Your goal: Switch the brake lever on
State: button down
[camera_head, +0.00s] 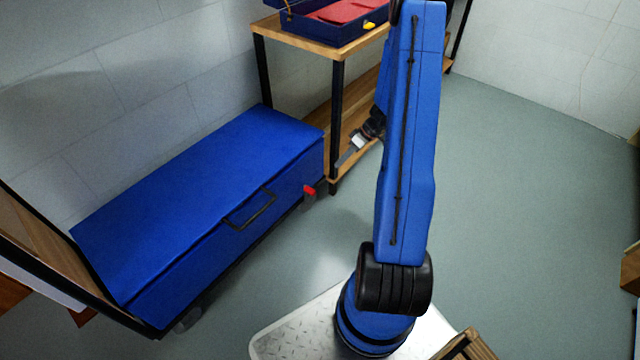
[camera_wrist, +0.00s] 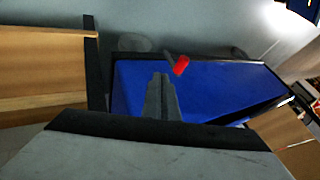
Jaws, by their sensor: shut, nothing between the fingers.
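The brake lever (camera_head: 309,190) has a red tip and sits low at the near right corner of the blue wheeled chest (camera_head: 190,180). In the wrist view the red tip of the lever (camera_wrist: 181,66) stands on a short dark arm against the chest's blue side (camera_wrist: 205,90). My gripper (camera_head: 345,160) is shut and empty, above and to the right of the lever in the head view. In the wrist view my gripper's fingers (camera_wrist: 160,80) are together, pointing towards the lever, with their tips just short of it in the picture. I see no contact; the exact gap is unclear.
A wooden shelf table (camera_head: 300,40) with black legs stands right of the chest, close to my gripper, with an open blue case (camera_head: 335,25) on top. The chest has a black handle (camera_head: 250,210). The grey floor (camera_head: 510,200) on the right is clear.

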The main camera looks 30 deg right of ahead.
jog(key=shift+a, duration=0.1)
jog(key=a+f, duration=0.8)
jog(key=a, duration=0.1)
jog(key=shift+w+a, duration=0.15)
jog(key=shift+w, duration=0.1)
jog(key=shift+a+r, duration=0.1)
jog(key=shift+a, duration=0.05)
dwell(0.3)
